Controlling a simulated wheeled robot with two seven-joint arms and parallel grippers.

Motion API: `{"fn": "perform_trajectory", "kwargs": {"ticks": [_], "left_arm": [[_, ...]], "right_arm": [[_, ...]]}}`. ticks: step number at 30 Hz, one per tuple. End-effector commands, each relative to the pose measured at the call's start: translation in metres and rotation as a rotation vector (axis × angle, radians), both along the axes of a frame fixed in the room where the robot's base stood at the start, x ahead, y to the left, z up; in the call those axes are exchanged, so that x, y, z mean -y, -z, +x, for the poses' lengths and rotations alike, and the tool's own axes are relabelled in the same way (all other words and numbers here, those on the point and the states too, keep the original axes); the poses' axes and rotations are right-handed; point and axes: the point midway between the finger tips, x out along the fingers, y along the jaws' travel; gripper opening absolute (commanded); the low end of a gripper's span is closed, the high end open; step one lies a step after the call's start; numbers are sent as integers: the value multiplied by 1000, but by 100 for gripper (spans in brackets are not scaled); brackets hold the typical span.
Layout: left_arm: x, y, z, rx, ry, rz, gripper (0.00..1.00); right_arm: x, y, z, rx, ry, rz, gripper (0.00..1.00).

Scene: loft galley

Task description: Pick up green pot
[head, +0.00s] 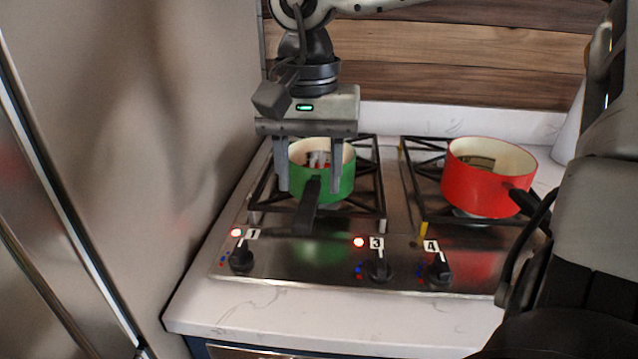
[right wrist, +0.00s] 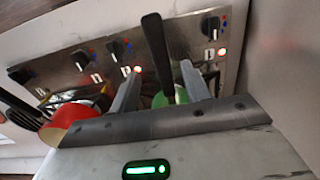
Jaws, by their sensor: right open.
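The green pot (head: 347,182) with a cream inside sits on the left burner of the stove (head: 400,247). Its black handle (head: 308,208) points toward the front of the counter. My right gripper (head: 310,188) is open above the pot, with its fingers pointing down on either side of the handle's line and covering part of the pot. In the right wrist view the handle (right wrist: 157,52) and some green of the pot (right wrist: 171,97) show between the open fingers (right wrist: 160,88). I cannot tell whether the fingers touch the pot. My left gripper is not in view.
A red pot (head: 480,190) sits on the right burner. Black knobs (head: 379,268) and lit red lights line the stove's front. A grey panel (head: 170,130) stands close on the left, and a wooden wall (head: 450,60) is behind. The white counter front (head: 300,320) is clear.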

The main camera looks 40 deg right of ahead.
Motion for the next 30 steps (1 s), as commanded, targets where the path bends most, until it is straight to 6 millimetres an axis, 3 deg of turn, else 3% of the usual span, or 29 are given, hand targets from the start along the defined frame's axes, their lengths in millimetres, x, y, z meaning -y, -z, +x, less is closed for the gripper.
{"fn": "perform_trajectory", "kwargs": {"ticks": [5,12,22,27,30], "left_arm": [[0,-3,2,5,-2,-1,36],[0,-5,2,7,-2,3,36],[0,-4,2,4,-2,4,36],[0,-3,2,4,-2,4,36],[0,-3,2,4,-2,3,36]], "right_arm": [[1,13,1,-4,1,0,47],[2,48,3,-4,1,0,47],[2,55,3,1,0,1,47],[2,55,4,1,0,1,0],[2,54,4,4,0,0,0]]}}
